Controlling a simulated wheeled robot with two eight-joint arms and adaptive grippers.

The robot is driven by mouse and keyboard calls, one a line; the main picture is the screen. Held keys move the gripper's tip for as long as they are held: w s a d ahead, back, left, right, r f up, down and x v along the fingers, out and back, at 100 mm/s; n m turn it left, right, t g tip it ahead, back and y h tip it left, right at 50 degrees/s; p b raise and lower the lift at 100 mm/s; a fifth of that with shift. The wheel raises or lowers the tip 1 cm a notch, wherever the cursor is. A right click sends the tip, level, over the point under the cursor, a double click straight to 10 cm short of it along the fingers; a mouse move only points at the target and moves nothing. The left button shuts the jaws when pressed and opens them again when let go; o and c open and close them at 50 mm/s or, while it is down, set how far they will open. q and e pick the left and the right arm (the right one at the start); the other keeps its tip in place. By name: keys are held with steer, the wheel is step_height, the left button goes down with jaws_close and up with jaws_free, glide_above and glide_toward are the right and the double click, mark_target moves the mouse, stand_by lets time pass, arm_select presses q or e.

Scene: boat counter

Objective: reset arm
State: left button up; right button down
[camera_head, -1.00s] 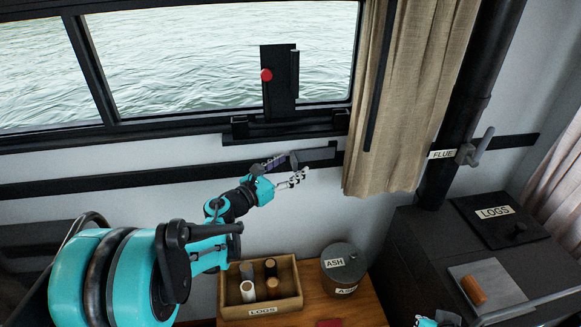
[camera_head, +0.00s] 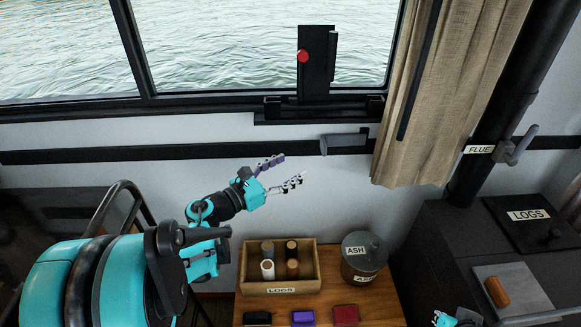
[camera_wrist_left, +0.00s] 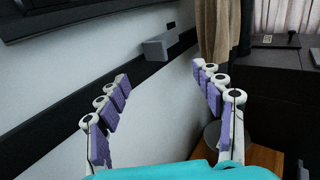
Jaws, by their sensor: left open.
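Part of my right arm (camera_head: 452,319) shows at the bottom edge of the head view. Its fingers are too small and cut off there to tell their state.
At right are a dark stove (camera_head: 440,235) and the flue pipe (camera_head: 505,100). A grey wall fixture (camera_wrist_left: 160,46) lies beyond the gripper.

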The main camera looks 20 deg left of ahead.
arm_select(q)
steer(key=a+r+n+t+y, duration=0.4)
steer(key=r+n+y, duration=0.6)
steer(key=n, duration=1.1)
steer(key=s+d+f+n+g+h, duration=0.1)
steer(key=s+d+f+n+g, duration=0.5)
steer(key=s+f+n, duration=0.3)
steer(key=s+d+f+n+g+h, duration=0.1)
steer(key=s+d+f+n+g, duration=0.5)
steer(key=s+f+n, duration=0.4)
step_height(320, 180, down, 2)
steer(key=shift+f+n+g, duration=0.15)
steer(key=shift+n+g, duration=0.45)
steer(key=shift+w, duration=0.1)
